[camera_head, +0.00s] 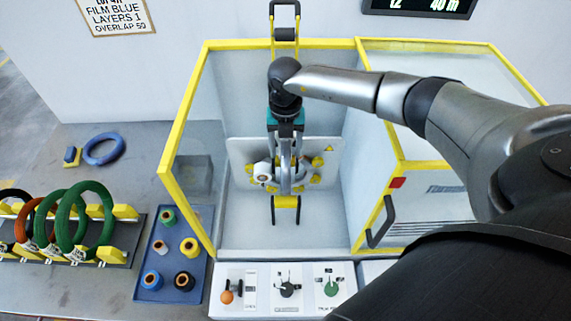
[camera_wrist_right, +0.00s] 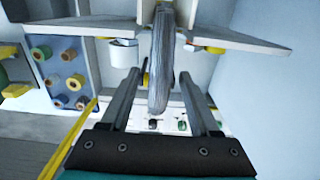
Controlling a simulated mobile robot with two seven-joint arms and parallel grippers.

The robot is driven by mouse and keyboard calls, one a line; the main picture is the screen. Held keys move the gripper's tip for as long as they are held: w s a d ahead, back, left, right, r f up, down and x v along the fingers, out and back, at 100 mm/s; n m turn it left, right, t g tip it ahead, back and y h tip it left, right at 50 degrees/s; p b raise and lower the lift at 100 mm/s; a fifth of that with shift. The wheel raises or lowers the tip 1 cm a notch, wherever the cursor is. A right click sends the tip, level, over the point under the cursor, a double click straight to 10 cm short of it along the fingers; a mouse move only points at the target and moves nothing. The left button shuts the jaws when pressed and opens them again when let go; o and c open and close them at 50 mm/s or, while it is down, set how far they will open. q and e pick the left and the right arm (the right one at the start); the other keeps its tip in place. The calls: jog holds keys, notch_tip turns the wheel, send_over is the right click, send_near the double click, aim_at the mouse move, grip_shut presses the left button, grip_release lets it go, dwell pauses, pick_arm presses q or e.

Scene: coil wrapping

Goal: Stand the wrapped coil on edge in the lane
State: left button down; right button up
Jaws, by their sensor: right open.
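A grey coil (camera_wrist_right: 160,65) stands on edge at the wrapping machine's white plate (camera_head: 242,158), seen nearly edge-on in the right wrist view. My right gripper (camera_head: 285,188) points down into the yellow-framed enclosure. In the right wrist view its open fingers (camera_wrist_right: 160,78) are on either side of the coil, with gaps visible. In the head view the gripper hides much of the coil. A blue ring (camera_head: 104,149) lies flat on the grey table at the back left. A rack (camera_head: 126,228) at the left holds green, orange and black coils on edge between yellow blocks. My left gripper is not in view.
Yellow frame bars (camera_head: 183,105) and clear panels surround my right gripper. A blue tray (camera_head: 160,290) holds several film spools. A control panel (camera_head: 260,305) lies in front. A dark handle (camera_head: 381,222) is on the right-hand door. The table around the blue ring is mostly clear.

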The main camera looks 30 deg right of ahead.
jog(key=shift+c, duration=0.2)
grip_shut()
jog(key=shift+w+r, duration=0.1)
dwell(1.0)
